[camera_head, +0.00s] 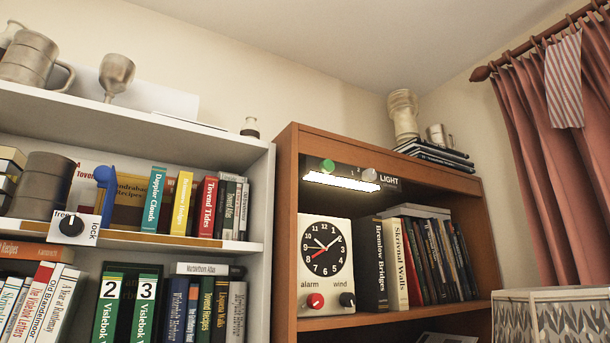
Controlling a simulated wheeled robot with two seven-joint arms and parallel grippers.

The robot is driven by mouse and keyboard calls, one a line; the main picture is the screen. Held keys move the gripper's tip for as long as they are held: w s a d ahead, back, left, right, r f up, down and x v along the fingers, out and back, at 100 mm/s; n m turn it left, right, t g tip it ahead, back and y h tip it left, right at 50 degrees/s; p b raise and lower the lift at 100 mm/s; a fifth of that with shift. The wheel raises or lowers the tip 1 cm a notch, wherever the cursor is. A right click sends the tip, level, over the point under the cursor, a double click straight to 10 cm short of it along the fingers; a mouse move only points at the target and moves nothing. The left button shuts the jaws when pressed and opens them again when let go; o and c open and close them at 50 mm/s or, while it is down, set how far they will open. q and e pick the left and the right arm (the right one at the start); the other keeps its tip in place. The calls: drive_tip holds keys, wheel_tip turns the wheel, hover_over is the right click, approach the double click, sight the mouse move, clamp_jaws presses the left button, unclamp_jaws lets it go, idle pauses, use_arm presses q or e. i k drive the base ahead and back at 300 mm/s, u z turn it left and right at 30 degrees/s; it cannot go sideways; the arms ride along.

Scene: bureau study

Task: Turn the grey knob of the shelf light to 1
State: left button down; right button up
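The shelf light is a dark panel under the top board of the brown bookcase, marked LIGHT (389,180) in white. Its grey knob (369,175) is round and pale and sits just left of that word. Small white marks show beside the knob, too small to read surely, and its pointer direction cannot be told. A green knob (327,166) sits at the panel's left end. The white light strip (341,181) below the knobs is bright. Neither of my grippers is in view.
Below the light stand a clock (325,262) with red and black knobs and a row of books (413,265). A white bookcase (258,205) with a black-knobbed lock plate (73,226) is at left. A patterned box (550,312) is at lower right, below a red curtain (565,160).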

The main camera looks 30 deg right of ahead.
sight(370, 174)
drive_tip(key=u, duration=0.15)
drive_tip(key=i, duration=0.65)
drive_tip(key=z, duration=1.8)
